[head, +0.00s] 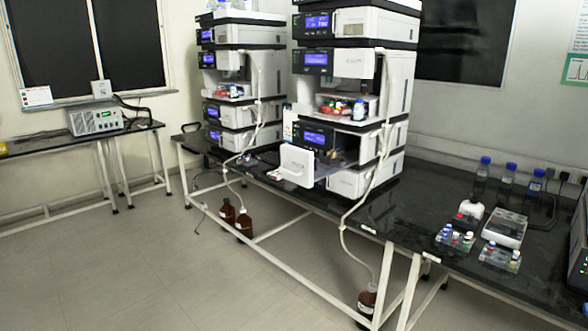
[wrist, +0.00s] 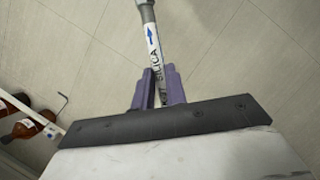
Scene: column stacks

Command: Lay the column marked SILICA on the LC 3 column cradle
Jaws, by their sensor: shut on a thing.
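The column (wrist: 152,42) marked SILICA is a thin grey tube with a white label and a blue arrow, seen in the wrist view. My gripper (wrist: 160,82) is shut on it, with its purple fingers on both sides of the label's lower part. The column extends past the fingers to the top edge, above the bare floor. The gripper and column do not show in the head view. In the head view, the nearer instrument stack (head: 350,65) has a low compartment with its white door (head: 298,165) swung open. I cannot make out the LC 3 cradle or its marking.
A second stack (head: 236,60) stands left of the nearer one on the black bench (head: 425,190). Tubing hangs in front of both. Brown bottles (head: 244,224) stand on the floor. Vial trays (head: 498,256) and blue-capped bottles (head: 505,180) occupy the right bench. The floor in front is clear.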

